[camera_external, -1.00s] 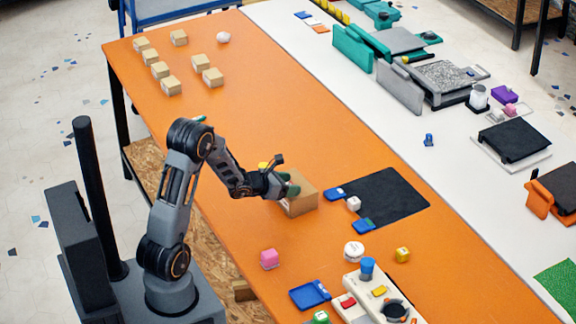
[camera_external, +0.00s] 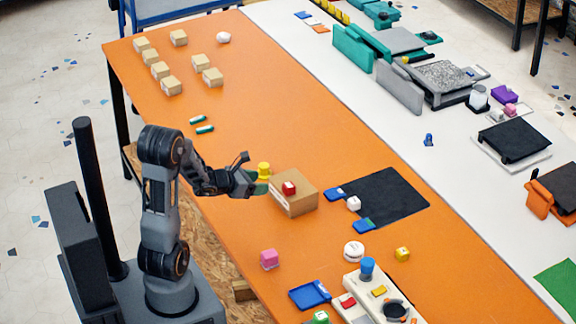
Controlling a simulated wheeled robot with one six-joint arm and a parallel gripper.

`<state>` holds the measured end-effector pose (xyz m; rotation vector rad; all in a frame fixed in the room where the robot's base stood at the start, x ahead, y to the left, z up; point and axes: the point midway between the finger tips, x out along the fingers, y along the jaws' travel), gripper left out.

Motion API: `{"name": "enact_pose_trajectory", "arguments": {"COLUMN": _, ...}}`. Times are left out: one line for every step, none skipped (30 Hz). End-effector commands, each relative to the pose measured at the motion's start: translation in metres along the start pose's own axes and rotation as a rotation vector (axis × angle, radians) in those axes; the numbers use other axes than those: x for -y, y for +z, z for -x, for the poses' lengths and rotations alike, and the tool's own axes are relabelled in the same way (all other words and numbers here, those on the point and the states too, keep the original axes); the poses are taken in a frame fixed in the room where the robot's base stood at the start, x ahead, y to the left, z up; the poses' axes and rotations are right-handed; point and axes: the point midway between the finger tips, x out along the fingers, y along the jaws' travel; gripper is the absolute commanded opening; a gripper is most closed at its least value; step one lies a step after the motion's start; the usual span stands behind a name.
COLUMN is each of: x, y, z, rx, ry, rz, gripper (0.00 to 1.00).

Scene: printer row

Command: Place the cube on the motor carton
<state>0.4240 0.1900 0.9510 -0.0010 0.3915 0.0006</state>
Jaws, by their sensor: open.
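A brown cardboard carton (camera_external: 297,203) stands on the orange table near the middle. A small red cube (camera_external: 289,188) with a pale mark rests on top of it, towards the left part of the top. My gripper (camera_external: 261,183) is open and empty just left of the carton, apart from the red cube. Its dark green fingers point towards the carton. Whether a fingertip touches the carton's side cannot be told.
A yellow piece (camera_external: 264,168) stands right behind my gripper. A black mat (camera_external: 388,196) lies right of the carton, with a white cube (camera_external: 354,203) and blue pieces at its edge. A pink cube (camera_external: 269,259) sits in front. Several small cartons (camera_external: 172,86) stand far left.

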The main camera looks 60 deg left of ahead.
Motion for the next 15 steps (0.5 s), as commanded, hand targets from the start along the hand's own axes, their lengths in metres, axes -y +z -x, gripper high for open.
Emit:
{"name": "enact_pose_trajectory", "arguments": {"x": 0.0, "y": 0.0, "z": 0.003, "rx": 0.0, "ry": 0.001, "rz": 0.0, "gripper": 0.59}}
{"name": "enact_pose_trajectory", "arguments": {"x": 0.0, "y": 0.0, "z": 0.004, "rx": -0.001, "ry": 0.001, "rz": 0.0, "gripper": 0.59}}
{"name": "enact_pose_trajectory", "arguments": {"x": 0.0, "y": -0.001, "z": 0.005, "rx": -0.001, "ry": 0.0, "rz": 0.0, "gripper": 0.59}}
{"name": "enact_pose_trajectory", "arguments": {"x": 0.0, "y": -0.001, "z": 0.006, "rx": -0.001, "ry": 0.0, "rz": 0.0, "gripper": 0.59}}
{"name": "enact_pose_trajectory", "arguments": {"x": 0.0, "y": 0.0, "z": 0.006, "rx": -0.002, "ry": 0.001, "rz": 0.003, "gripper": 0.59}}
{"name": "enact_pose_trajectory", "arguments": {"x": 0.001, "y": 0.001, "z": 0.006, "rx": -0.004, "ry": 0.005, "rz": 0.013, "gripper": 0.59}}
{"name": "enact_pose_trajectory", "arguments": {"x": 0.001, "y": 0.001, "z": 0.006, "rx": -0.007, "ry": 0.011, "rz": 0.03, "gripper": 0.59}}
{"name": "enact_pose_trajectory", "arguments": {"x": 0.001, "y": 0.003, "z": 0.005, "rx": -0.013, "ry": 0.021, "rz": 0.053, "gripper": 0.59}}
{"name": "enact_pose_trajectory", "arguments": {"x": 0.002, "y": 0.005, "z": 0.005, "rx": -0.023, "ry": 0.038, "rz": 0.102, "gripper": 0.59}}
{"name": "enact_pose_trajectory", "arguments": {"x": 0.002, "y": 0.007, "z": 0.004, "rx": -0.031, "ry": 0.057, "rz": 0.151, "gripper": 0.59}}
{"name": "enact_pose_trajectory", "arguments": {"x": 0.003, "y": 0.01, "z": 0.004, "rx": -0.041, "ry": 0.08, "rz": 0.211, "gripper": 0.59}}
{"name": "enact_pose_trajectory", "arguments": {"x": 0.004, "y": 0.014, "z": 0.004, "rx": -0.053, "ry": 0.117, "rz": 0.309, "gripper": 0.59}}
{"name": "enact_pose_trajectory", "arguments": {"x": 0.006, "y": 0.017, "z": 0.004, "rx": -0.061, "ry": 0.15, "rz": 0.397, "gripper": 0.59}}
{"name": "enact_pose_trajectory", "arguments": {"x": 0.008, "y": 0.02, "z": 0.004, "rx": -0.068, "ry": 0.186, "rz": 0.494, "gripper": 0.59}}
{"name": "enact_pose_trajectory", "arguments": {"x": 0.011, "y": 0.024, "z": 0.006, "rx": -0.073, "ry": 0.237, "rz": 0.638, "gripper": 0.59}}
